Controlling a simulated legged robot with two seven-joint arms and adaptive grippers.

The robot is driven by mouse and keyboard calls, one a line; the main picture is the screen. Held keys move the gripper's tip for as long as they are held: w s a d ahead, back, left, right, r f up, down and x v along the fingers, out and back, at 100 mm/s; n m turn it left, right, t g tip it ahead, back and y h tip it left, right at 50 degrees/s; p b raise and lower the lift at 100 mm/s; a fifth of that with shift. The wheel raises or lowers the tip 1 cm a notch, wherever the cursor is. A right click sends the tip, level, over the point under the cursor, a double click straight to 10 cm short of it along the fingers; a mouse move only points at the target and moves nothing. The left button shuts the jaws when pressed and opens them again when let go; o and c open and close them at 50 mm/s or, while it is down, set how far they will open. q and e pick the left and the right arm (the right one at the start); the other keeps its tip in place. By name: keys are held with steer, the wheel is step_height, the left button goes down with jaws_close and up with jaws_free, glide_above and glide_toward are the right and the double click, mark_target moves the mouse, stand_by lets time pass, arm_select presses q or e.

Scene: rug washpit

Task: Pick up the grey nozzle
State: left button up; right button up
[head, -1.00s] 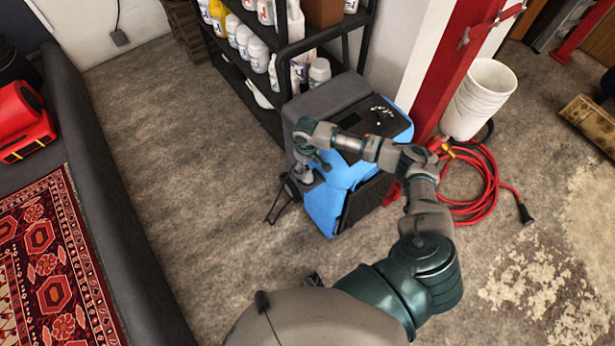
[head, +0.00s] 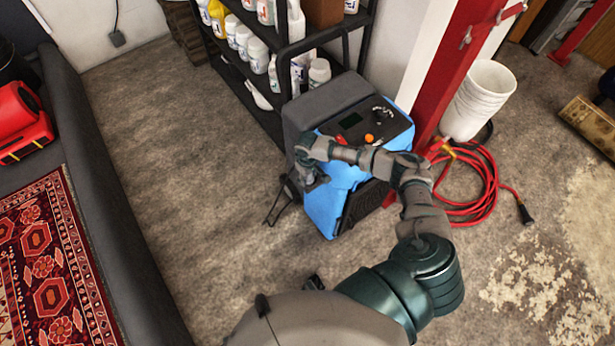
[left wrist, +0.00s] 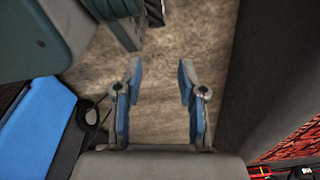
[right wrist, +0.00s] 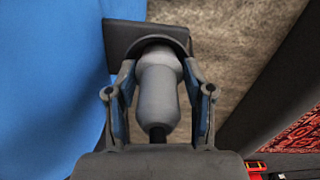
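The grey nozzle (right wrist: 158,95) is in the right wrist view, a pale grey rounded body with a dark collar at its far end and a black stem at its near end. My right gripper (right wrist: 157,75) is open, with one finger on each side of the nozzle; I see no clear contact. In the head view my right gripper (head: 312,182) is beside the left side of the blue machine, and the nozzle cannot be made out there. My left gripper (left wrist: 160,65) is open and empty over bare floor in the left wrist view.
The blue and grey machine (head: 325,208) stands close to my right gripper. A black shelf with bottles (head: 257,55) is behind it. A red hose coil (head: 485,180) and white bucket (head: 478,100) are at right. Floor left of the machine is clear, up to the dark pit wall (head: 110,220).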

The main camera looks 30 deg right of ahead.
steer(key=c, duration=0.5)
steer(key=shift+d+f, duration=0.1)
steer(key=shift+d, duration=0.15)
steer(key=shift+s, duration=0.1)
